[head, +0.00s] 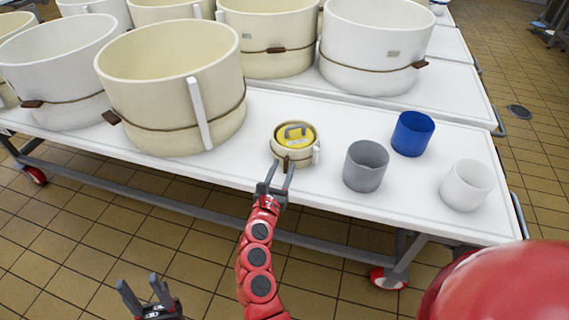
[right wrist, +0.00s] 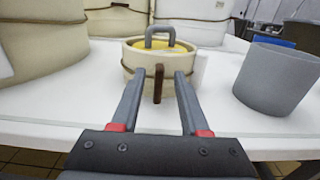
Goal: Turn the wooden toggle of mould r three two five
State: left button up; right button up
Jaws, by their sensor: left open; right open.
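A small cream mould (head: 303,158) stands on the white table near its front edge. A yellow lid with a grey handle (head: 294,133) sits inside its rim. Its number is not readable. A brown wooden toggle (right wrist: 158,84) stands upright on the mould's front, and a cord runs around the wall. My right gripper (head: 279,174) is just in front of the toggle. In the right wrist view its open fingers (right wrist: 157,88) reach toward the mould, with the toggle showing between the tips. Whether they touch it I cannot tell. My left gripper (head: 142,290) is open and empty, low over the floor.
A grey cup (head: 366,166), a blue cup (head: 412,134) and a white cup (head: 466,185) stand to the right of the mould. Large cream mould (head: 175,95) and several other big moulds stand left and behind. The table (head: 240,172) is bare between.

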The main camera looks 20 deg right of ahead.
jog(key=shift+x, duration=1.2)
grip_shut()
